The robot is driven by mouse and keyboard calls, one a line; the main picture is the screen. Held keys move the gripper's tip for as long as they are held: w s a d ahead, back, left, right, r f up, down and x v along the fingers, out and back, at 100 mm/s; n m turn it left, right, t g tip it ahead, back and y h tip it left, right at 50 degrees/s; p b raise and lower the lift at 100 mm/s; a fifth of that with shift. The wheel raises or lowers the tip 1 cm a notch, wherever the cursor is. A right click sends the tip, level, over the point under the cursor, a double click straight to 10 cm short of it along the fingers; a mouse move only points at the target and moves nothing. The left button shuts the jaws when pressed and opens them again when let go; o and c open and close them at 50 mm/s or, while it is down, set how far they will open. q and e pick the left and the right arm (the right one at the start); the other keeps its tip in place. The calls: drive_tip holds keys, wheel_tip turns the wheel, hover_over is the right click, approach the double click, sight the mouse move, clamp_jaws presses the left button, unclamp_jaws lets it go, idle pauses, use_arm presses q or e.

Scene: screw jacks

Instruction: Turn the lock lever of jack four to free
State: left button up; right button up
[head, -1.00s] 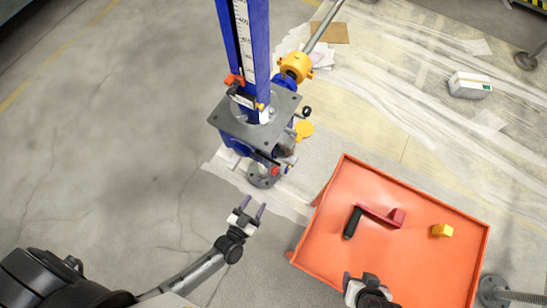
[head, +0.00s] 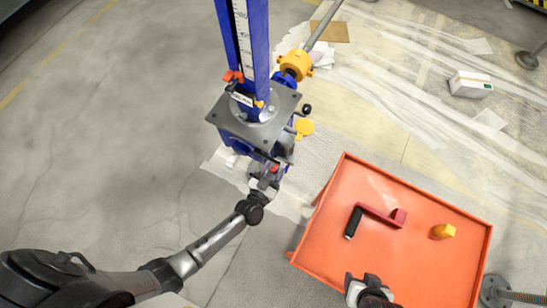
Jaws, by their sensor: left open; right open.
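The jack (head: 243,128) stands upright at the centre, with a blue column carrying a scale (head: 241,40) and a grey square plate. A small red lever (head: 276,168) shows low on its near side, beside my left gripper (head: 266,175). I take it for the lock lever, but no jack number is readable. My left gripper is open with its fingers at the lever; whether they touch it is hidden by the hand. My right gripper (head: 366,284) is open and empty at the near edge of the orange tray.
A yellow collar (head: 296,64) with a grey bar sits behind the jack. A white box (head: 470,84) lies at right. The floor at left is clear.

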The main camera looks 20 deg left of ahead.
idle(0.3)
use_arm(q)
clamp_jaws()
idle(0.3)
